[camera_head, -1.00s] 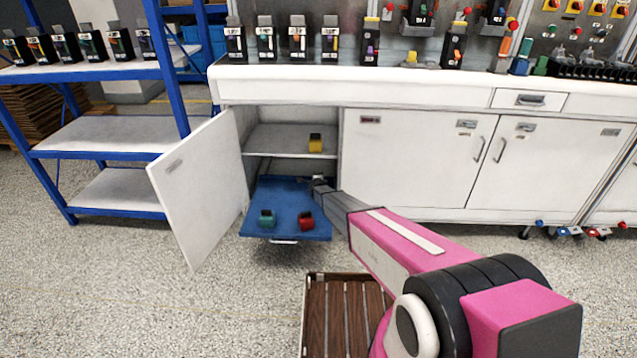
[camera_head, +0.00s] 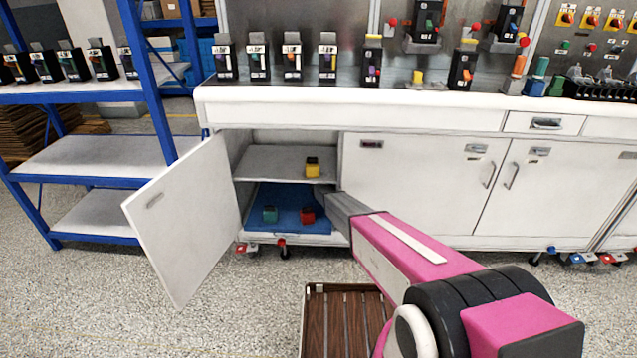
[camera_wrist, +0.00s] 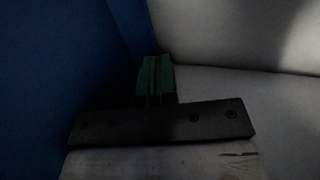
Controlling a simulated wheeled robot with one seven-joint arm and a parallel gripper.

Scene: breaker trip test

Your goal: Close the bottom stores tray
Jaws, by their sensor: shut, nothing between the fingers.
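The bottom stores tray (camera_head: 287,222) is a blue tray low in the open white cabinet. It now lies inside the cabinet, its front at about the cabinet's front edge. A teal block (camera_head: 270,214) and a red block (camera_head: 307,215) rest on it. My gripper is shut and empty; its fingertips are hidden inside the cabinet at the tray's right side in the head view. In the dark wrist view my gripper (camera_wrist: 155,80) shows between a blue surface on the left and a pale wall on the right. I cannot tell whether it touches the tray.
The cabinet door (camera_head: 185,220) stands open to the left. A shelf (camera_head: 270,163) above the tray carries a yellow block (camera_head: 313,168). The closed cabinet doors (camera_head: 415,185) are to the right. A slatted wooden platform (camera_head: 340,320) is below my arm.

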